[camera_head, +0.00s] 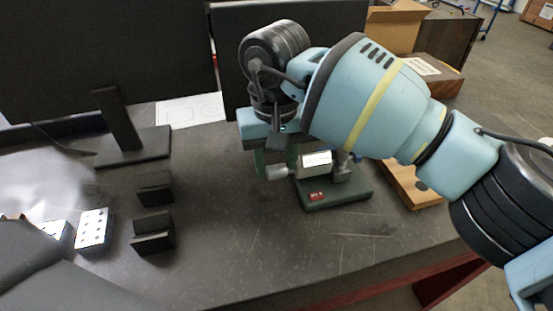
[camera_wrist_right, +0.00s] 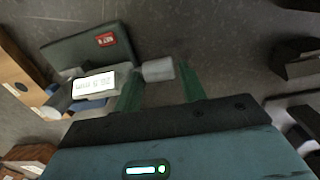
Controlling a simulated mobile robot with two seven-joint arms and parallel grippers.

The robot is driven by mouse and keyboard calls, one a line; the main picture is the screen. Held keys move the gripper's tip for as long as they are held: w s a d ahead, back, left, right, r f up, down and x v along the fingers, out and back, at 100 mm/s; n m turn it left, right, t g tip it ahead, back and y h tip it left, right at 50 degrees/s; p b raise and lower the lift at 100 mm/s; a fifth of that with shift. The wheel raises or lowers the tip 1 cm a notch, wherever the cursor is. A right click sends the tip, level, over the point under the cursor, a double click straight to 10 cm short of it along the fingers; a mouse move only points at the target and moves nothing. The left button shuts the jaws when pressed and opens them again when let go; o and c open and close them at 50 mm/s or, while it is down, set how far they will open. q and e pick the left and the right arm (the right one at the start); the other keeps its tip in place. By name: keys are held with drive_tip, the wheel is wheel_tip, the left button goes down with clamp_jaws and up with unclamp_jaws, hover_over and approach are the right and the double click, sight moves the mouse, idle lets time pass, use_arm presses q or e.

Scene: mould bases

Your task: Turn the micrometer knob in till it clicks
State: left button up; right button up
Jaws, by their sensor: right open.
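The micrometer (camera_head: 316,159) has a white display and is held in a stand with a dark green base (camera_head: 336,194) carrying a red label. Its grey knob (camera_head: 278,173) points left, and it also shows in the right wrist view (camera_wrist_right: 158,70). My right gripper (camera_head: 276,163) reaches down over the knob with its green fingers apart. In the right wrist view the knob appears between the fingertips, with gaps on both sides; contact is not visible. The display (camera_wrist_right: 93,85) lies to the left there. My left gripper is not in view.
Two black V-shaped holders (camera_head: 153,232) and white blocks with dark holes (camera_head: 92,229) stand on the dark bench to the left. A monitor stand (camera_head: 133,148) and a paper sheet (camera_head: 190,110) are behind. A wooden box (camera_head: 408,184) stands right of the base.

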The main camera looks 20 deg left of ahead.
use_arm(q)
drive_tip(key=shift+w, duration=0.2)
use_arm(e)
drive_tip(key=c, duration=0.7)
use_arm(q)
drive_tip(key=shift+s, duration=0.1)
